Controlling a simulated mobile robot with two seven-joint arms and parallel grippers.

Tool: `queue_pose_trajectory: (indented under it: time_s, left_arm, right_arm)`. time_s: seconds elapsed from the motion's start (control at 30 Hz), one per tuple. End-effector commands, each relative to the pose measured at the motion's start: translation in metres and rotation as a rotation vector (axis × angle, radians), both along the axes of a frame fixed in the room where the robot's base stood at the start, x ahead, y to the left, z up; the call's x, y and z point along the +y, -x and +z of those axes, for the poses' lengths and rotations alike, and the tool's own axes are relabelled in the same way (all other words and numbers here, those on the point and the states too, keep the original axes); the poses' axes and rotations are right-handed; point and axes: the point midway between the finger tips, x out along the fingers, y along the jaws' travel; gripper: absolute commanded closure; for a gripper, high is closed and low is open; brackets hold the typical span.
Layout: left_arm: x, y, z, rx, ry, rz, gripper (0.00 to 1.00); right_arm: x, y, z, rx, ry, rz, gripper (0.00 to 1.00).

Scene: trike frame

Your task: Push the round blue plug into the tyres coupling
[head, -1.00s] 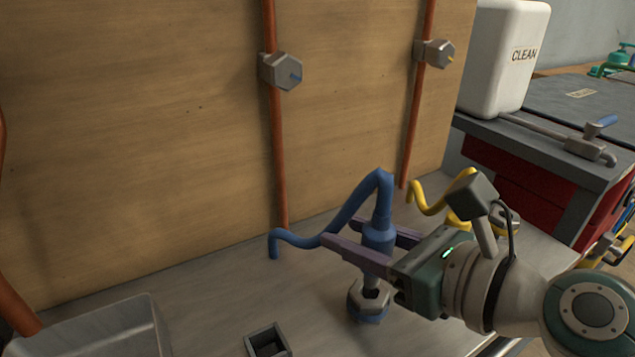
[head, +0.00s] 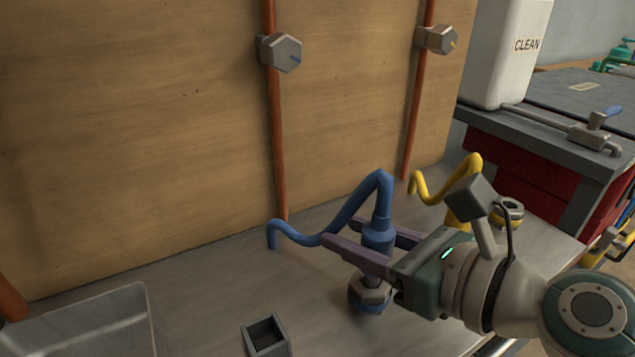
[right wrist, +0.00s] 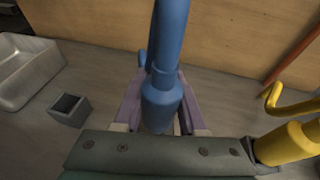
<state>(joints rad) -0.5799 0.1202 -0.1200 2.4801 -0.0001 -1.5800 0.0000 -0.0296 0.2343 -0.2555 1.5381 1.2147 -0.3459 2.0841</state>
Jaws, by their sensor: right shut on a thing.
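The round blue plug (head: 379,237) is upright between the purple fingers of my right gripper (head: 350,236), which is shut on it. A blue hose (head: 345,218) arches from its top and bends down to the left. Below it, a metal hex coupling with a blue ring (head: 369,297) stands on the bench. The plug's metal tip is at the coupling's mouth; I cannot tell how deep it sits. In the right wrist view the plug (right wrist: 160,105) is between the fingers, and the coupling is hidden. My left gripper is not in view.
A yellow plug (right wrist: 287,145) with a yellow hose stands close to my right gripper. A small square socket (head: 266,337) and a metal tray (head: 90,325) are at the front left. A wooden panel (head: 150,130) with copper pipes stands behind. The bench between is clear.

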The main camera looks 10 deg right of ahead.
Motion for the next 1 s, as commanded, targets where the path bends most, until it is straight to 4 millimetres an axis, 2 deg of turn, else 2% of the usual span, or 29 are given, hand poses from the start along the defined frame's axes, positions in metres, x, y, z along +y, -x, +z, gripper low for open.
queue_pose_trajectory:
  time_s: [0.83, 0.87, 1.0]
  left_arm:
    - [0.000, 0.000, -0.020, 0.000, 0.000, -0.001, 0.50]
    - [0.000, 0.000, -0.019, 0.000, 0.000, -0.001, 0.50]
    - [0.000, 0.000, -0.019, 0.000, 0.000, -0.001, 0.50]
  right_arm:
    - [0.000, 0.000, -0.022, 0.000, -0.001, 0.000, 1.00]
    - [0.000, 0.000, -0.021, 0.000, -0.001, 0.000, 0.57]
    - [0.000, 0.000, -0.021, 0.000, 0.000, 0.000, 0.41]
